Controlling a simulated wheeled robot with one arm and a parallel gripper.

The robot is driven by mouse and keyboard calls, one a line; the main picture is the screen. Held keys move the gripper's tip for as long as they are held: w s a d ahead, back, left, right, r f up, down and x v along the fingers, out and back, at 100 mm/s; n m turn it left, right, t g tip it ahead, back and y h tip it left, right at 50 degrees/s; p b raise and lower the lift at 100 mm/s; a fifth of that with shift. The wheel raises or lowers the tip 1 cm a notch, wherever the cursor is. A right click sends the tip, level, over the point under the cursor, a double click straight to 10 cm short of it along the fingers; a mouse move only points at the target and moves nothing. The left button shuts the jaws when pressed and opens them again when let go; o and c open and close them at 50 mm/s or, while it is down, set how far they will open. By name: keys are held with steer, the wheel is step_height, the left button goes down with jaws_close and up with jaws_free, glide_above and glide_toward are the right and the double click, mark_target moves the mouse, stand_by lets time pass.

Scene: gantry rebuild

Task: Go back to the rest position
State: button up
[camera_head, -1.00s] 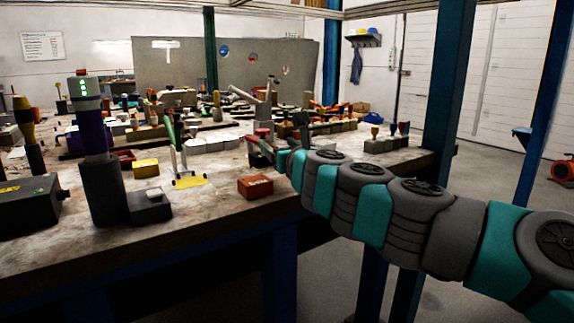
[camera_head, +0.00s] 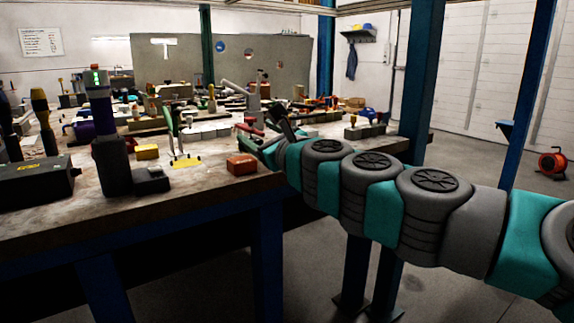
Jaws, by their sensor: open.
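My gripper (camera_head: 278,128) is at the far end of my grey and teal arm, which reaches in from the right edge. It is over the right part of the workbench (camera_head: 215,196), small and partly hidden by the arm's wrist. Its dark fingers look apart, and I see nothing held between them. An orange-red box (camera_head: 241,165) lies on the bench just left of my wrist. A red-handled tool (camera_head: 250,130) shows right beside the gripper; I cannot tell if they touch.
A dark cylinder device with a green light (camera_head: 108,140) stands at the bench's front left, by a dark case (camera_head: 35,180). Many tools crowd the bench behind. A blue post (camera_head: 420,80) rises behind my arm. Open floor lies right, with an orange reel (camera_head: 552,163).

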steer(key=s+a+f+n+g+y, duration=0.1)
steer(key=s+a+f+n+g, duration=0.15)
steer(key=s+n, duration=0.4)
steer(key=s+a+f+n+g+y, duration=0.1)
steer(key=s+a+f+n+g, duration=0.1)
steer(key=s+f+n+g, duration=0.4)
steer(key=s+d+f+n+h, duration=0.2)
steer(key=s+f+n, duration=0.3)
steer(key=f+n, duration=0.25)
steer(key=s+d+f+n+g+h, duration=0.4)
steer(key=s+d+f, duration=0.45)
steer(key=f, duration=0.45)
steer(key=s+d+f+g+h, duration=0.2)
steer(key=s+d+f, duration=0.1)
steer(key=s+d, duration=0.4)
steer(key=s+d+f+n+g+h, duration=0.1)
steer(key=s+d+f+g+h, duration=0.2)
steer(key=s+d, duration=0.4)
steer(key=shift+d+f+n+h, duration=0.3)
steer(key=shift+w+a, duration=0.1)
steer(key=shift+a, duration=0.05)
